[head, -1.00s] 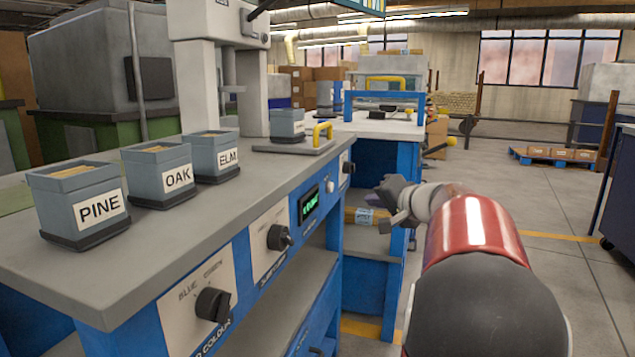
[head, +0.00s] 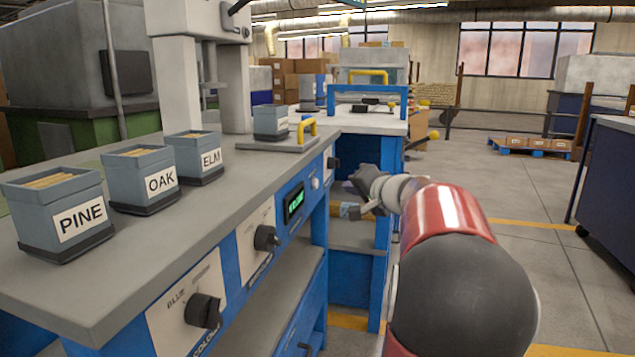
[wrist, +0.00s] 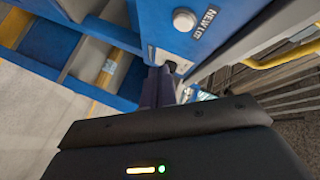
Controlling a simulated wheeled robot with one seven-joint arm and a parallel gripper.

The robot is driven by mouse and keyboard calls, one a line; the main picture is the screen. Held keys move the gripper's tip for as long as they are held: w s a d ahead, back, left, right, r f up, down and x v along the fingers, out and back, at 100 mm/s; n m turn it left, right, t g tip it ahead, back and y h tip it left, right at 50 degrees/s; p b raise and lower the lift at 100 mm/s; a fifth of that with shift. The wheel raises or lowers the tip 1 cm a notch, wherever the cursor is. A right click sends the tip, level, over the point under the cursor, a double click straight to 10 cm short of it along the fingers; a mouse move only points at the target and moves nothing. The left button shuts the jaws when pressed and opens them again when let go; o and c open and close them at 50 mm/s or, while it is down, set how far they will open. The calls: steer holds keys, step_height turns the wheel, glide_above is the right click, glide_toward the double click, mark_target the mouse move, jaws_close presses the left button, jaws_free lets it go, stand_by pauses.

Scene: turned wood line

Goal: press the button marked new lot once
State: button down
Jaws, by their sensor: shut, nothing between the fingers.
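The new lot button (wrist: 184,19) is a round, pale grey cap on the blue front panel in the wrist view, with the label NEW LOT (wrist: 206,22) beside it. In the head view the button (head: 315,183) is a small pale dot right of the green-lit display (head: 294,203). My gripper (head: 364,182) is to the right of the button, in front of the bench, and apart from it. In the wrist view the shut fingers (wrist: 160,76) point toward the panel, below the button in the picture. They hold nothing.
The grey workbench (head: 215,195) carries bins marked PINE (head: 80,218), OAK (head: 160,182) and ELM (head: 210,158). Black knobs (head: 203,310) stick out of its front. Clear floor (head: 510,260) lies to the right.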

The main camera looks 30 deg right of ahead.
mark_target(316, 184)
steer(key=shift+w+a+b, duration=0.35)
steer(key=shift+w+a, duration=1.1)
steer(key=shift+w, duration=0.25)
steer(key=shift+w+a, duration=0.1)
steer(key=shift+a, duration=0.05)
stand_by(0.7)
steer(key=shift+w+a+b, duration=0.15)
steer(key=shift+w+b, duration=0.05)
steer(key=shift+b, duration=0.15)
steer(key=shift+w+a, duration=0.25)
steer(key=shift+w, duration=0.05)
stand_by(0.8)
steer(key=shift+s+d+b, duration=0.1)
steer(key=shift+b, duration=0.2)
steer(key=shift+s+d+b, duration=0.35)
steer(key=shift+s+d, duration=0.05)
steer(key=shift+s, duration=0.1)
